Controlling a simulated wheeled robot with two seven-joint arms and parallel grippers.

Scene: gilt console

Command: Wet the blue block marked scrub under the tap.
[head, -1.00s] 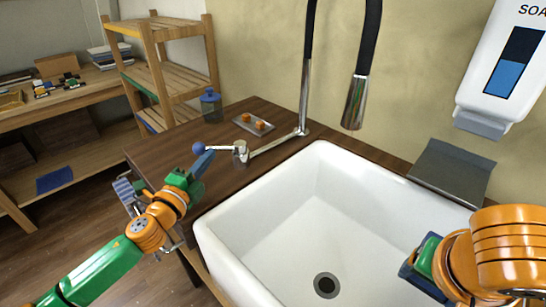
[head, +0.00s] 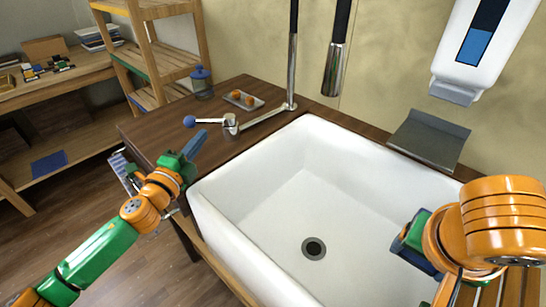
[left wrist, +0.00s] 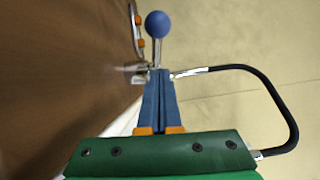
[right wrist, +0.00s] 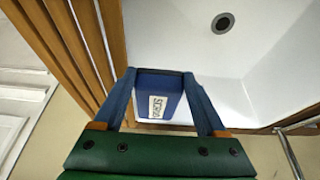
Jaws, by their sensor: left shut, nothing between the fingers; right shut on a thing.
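The blue block marked scrub (right wrist: 160,90) shows in the right wrist view between my right gripper's fingers (right wrist: 170,85); that gripper is shut on it. In the head view my right gripper (head: 408,240) is at the sink's near right side. My left gripper (head: 200,138) is shut and empty just on the near side of the tap lever's blue ball (head: 189,121). The ball shows beyond its fingertips in the left wrist view (left wrist: 158,24); contact cannot be told. The tap's black and chrome spout (head: 335,70) hangs over the back of the sink; no water shows below it.
The white sink (head: 290,215) is empty, with a drain (head: 313,248). A grey ledge (head: 430,138) and a soap dispenser (head: 480,50) are at the right. A small tray (head: 243,100) with orange things and a blue-lidded jar (head: 202,82) stand behind the lever.

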